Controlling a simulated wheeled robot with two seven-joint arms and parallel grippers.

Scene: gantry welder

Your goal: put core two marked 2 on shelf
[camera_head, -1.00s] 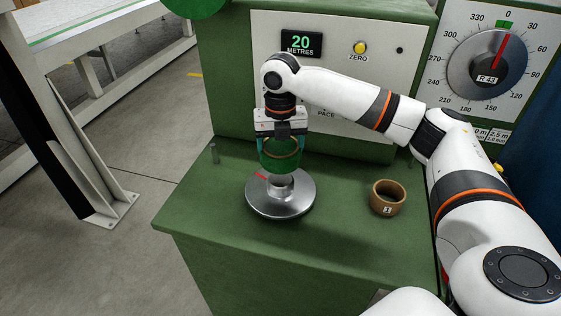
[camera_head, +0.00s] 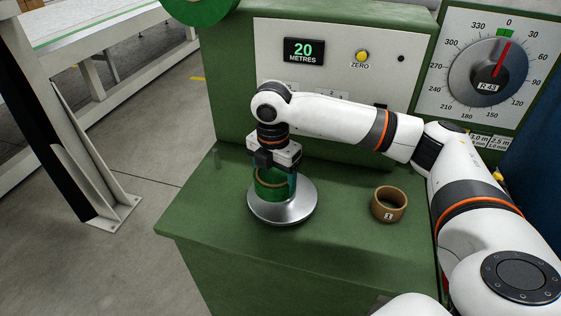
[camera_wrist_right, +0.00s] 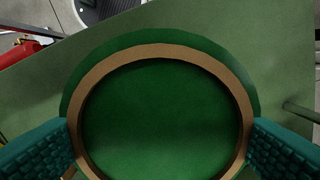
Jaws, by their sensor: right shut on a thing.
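My right gripper (camera_head: 274,182) points down and is shut on a core wound with green tape (camera_head: 270,192), at the silver disc (camera_head: 285,211) on the green bench. In the right wrist view the held core (camera_wrist_right: 165,52) shows a brown ring with a green outer band, between two teal finger pads. Green shows through its opening, and no number is readable on it. The disc's centre post is hidden, so I cannot tell whether the core is around it. A bare brown core (camera_head: 389,205) with a small number label stands on the bench to the right. My left gripper is out of view.
The green bench top (camera_head: 340,240) is clear between the disc and its front edge. A panel with a 20 METRES display (camera_head: 304,51) and yellow ZERO button (camera_head: 362,56) rises behind. A dial (camera_head: 488,73) is at upper right. A small label 2 (camera_head: 332,94) shows above my arm.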

